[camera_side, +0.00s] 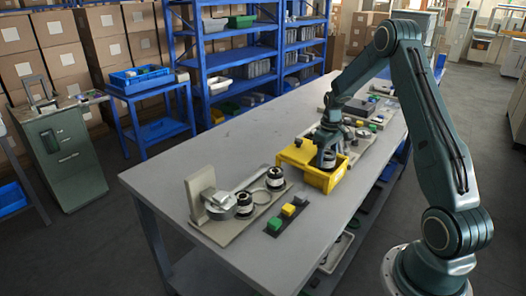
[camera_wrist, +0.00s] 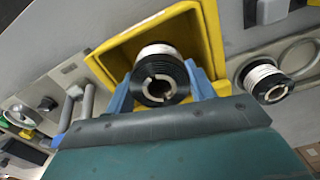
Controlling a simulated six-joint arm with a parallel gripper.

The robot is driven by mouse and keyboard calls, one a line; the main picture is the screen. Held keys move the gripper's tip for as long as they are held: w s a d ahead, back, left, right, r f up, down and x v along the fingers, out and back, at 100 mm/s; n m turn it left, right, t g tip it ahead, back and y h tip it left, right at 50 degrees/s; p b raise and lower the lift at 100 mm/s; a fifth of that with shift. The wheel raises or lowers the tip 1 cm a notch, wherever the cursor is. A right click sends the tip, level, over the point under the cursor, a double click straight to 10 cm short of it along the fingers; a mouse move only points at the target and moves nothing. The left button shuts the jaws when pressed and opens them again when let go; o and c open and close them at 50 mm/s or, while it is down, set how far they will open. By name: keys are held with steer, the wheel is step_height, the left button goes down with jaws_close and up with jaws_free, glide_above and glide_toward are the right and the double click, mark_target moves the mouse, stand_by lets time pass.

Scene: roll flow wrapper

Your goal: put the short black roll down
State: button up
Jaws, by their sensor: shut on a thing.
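My gripper (camera_wrist: 163,92) has its blue fingers shut on a black roll (camera_wrist: 162,78) with a white band, the short black roll as far as I can tell. The roll's hollow end faces the wrist camera. In the wrist view the roll is framed by the walls of a yellow bin (camera_wrist: 207,20). In the side view my gripper (camera_side: 327,150) is at the yellow bin (camera_side: 322,183) on the table, with the roll (camera_side: 328,161) at its opening. I cannot tell whether the roll touches the bin floor.
A plate (camera_side: 228,228) left of the bin holds two black-and-white rolls and an empty ring; one such roll (camera_wrist: 265,78) shows in the wrist view. A dark strip with green, yellow and black buttons (camera_side: 288,210) lies in front. The table's left end (camera_side: 160,172) is clear.

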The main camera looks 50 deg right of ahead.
mark_target(325, 166)
steer(key=shift+f, duration=2.1)
steer(key=shift+f, duration=0.15)
steer(key=o, duration=0.8)
step_height(325, 166, up, 12)
steer(key=shift+r, duration=0.15)
